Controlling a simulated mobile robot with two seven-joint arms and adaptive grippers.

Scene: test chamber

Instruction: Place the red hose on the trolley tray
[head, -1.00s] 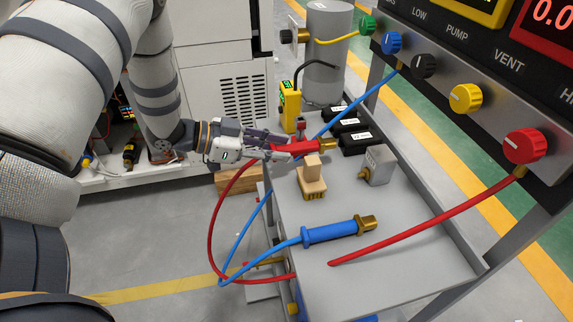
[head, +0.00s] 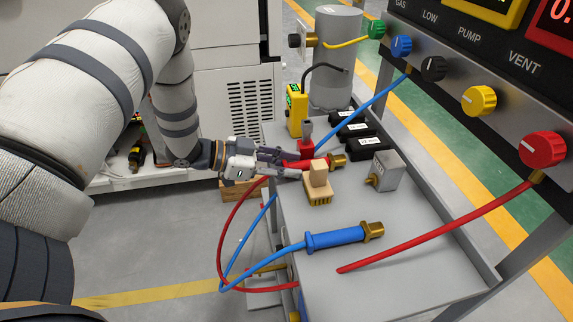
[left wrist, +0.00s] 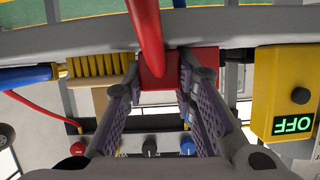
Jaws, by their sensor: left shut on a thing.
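The red hose (head: 222,240) hangs in a loop off the left edge of the trolley tray (head: 415,235); another stretch runs across the tray up to the red knob. My left gripper (head: 295,164) is shut on its red end, whose brass fitting (head: 338,161) points right. That end is over the far left part of the tray, behind the wooden brush; whether it touches the tray I cannot tell. In the left wrist view the red end (left wrist: 160,75) shows between the fingers, the hose running up. My right gripper is not in view.
The brush (head: 319,190) stands close in front of the gripper. A blue hose end (head: 336,238) lies nearer, a grey metal block (head: 388,171) to the right. A yellow meter (head: 297,108) and black boxes (head: 362,139) stand behind. The tray's right front is mostly clear.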

